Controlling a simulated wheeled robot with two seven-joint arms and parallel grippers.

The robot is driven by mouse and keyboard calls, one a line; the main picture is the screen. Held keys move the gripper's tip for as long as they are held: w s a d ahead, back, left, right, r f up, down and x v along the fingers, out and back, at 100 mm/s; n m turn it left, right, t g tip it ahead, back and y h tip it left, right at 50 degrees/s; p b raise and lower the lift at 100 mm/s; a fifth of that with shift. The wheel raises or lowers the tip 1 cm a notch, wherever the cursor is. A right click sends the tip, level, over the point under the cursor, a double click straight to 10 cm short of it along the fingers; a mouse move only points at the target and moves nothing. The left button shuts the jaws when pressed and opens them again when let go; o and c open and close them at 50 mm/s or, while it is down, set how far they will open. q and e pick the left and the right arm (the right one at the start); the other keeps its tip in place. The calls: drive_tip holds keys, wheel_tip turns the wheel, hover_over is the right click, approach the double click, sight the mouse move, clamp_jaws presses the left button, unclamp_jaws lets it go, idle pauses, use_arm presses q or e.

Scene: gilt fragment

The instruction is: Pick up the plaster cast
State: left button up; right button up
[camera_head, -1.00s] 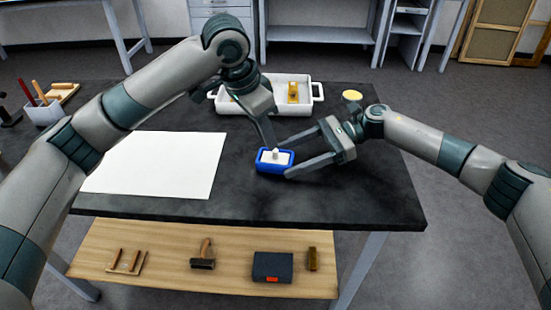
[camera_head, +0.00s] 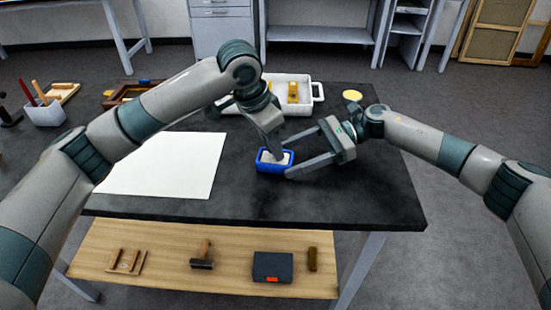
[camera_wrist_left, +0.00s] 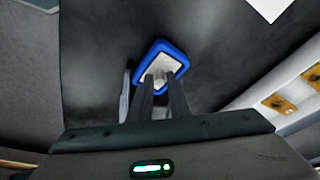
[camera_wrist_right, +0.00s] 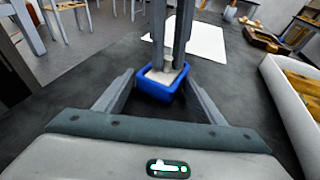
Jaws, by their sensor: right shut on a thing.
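The white plaster cast (camera_head: 267,158) sits inside a small blue mould (camera_head: 276,169) near the table's right side; the cast also shows in the right wrist view (camera_wrist_right: 154,75). My right gripper (camera_head: 287,158) is shut on the mould, with one finger along each side of it. My left gripper (camera_head: 278,157) points down at the cast from above. In the left wrist view its two fingers stand a little apart, around the pale knob of the cast (camera_wrist_left: 160,75). The left fingers partly hide the knob, and I cannot tell whether they touch it.
A white tray (camera_head: 318,91) with a yellow item (camera_head: 293,92) stands behind. A white sheet (camera_head: 165,170) lies left of the mould. A pale yellow disc (camera_head: 352,95) lies at the back right. The table's front right is clear. Tools lie on the wooden shelf (camera_head: 225,275) below.

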use_arm(q)
clamp_jaws()
drive_tip(key=shift+r, duration=0.1)
wheel_tip(320, 180, up, 10)
idle(0.6)
use_arm(e)
drive_tip(key=o, duration=0.9)
drive_tip(key=v, duration=1.2)
drive_tip(key=shift+w, duration=0.1)
